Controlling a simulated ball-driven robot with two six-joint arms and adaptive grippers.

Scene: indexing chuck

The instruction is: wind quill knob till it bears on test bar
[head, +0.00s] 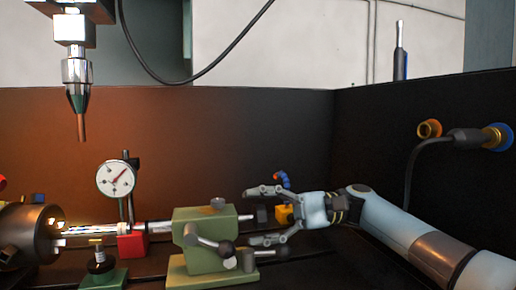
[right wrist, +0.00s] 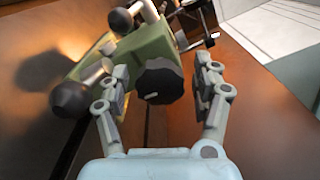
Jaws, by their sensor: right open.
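The green tailstock (head: 205,240) stands at the lower middle of the head view, with its metal quill (head: 160,227) pointing left. The dark quill knob (head: 262,214) is at the tailstock's right end. It also shows in the right wrist view (right wrist: 160,81), with a pale mark. My right gripper (head: 253,217) is open, its fingers on either side of the knob, apparently apart from it. My left gripper is out of view.
A dial gauge (head: 116,180) stands on the red block (head: 131,245). Ball-ended levers (head: 225,248) stick out of the tailstock near my lower finger. A spindle with a tool (head: 77,85) hangs at upper left. Dark walls (head: 370,120) enclose the back and right.

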